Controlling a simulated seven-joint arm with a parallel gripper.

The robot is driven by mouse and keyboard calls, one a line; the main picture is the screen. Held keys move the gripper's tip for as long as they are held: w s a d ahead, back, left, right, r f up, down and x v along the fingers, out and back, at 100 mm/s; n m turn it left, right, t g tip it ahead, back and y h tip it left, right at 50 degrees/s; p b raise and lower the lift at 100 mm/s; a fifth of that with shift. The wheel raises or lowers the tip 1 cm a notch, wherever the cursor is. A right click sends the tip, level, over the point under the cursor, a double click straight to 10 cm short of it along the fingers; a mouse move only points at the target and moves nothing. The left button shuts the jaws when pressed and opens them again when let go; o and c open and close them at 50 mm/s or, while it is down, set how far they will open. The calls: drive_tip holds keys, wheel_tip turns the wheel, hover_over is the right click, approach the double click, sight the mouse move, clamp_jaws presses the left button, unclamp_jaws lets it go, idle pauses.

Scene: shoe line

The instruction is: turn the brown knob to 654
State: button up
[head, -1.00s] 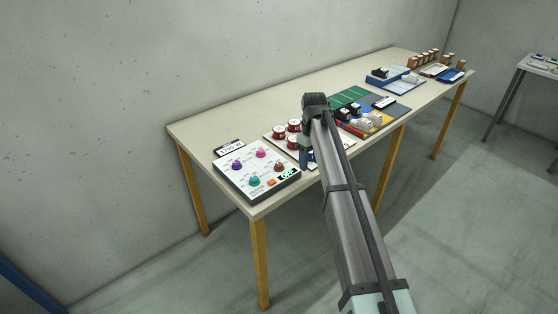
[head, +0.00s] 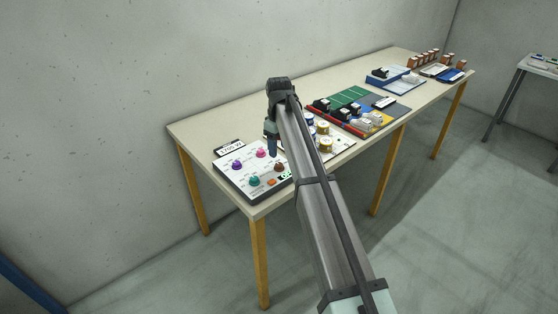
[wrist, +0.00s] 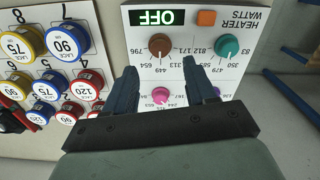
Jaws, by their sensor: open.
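The brown knob (wrist: 159,46) sits on the white control panel (wrist: 140,80), with 796, 654, 449 and 313 readable around it in the wrist view. 654 is at its lower left. Which number the knob points to is too small to tell. In the head view the brown knob (head: 279,167) shows just below my gripper (head: 271,152). In the wrist view my gripper (wrist: 162,72) is open and empty. Its fingertips are on either side of the knob's column, a little below the knob in the picture, and not closed on it.
A display reading OFF (wrist: 154,18) and an orange button (wrist: 206,18) are beside the brown knob. A teal knob (wrist: 227,46) and a pink knob (wrist: 160,96) are close by. Numbered lace spools (wrist: 67,42) stand on a board at the left.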

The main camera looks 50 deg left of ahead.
sight(279, 164)
drive_tip(key=shift+f, duration=3.15)
clamp_jaws()
drive_tip(key=shift+m, duration=0.3)
drive_tip(key=m, duration=0.3)
drive_tip(key=shift+m, duration=2)
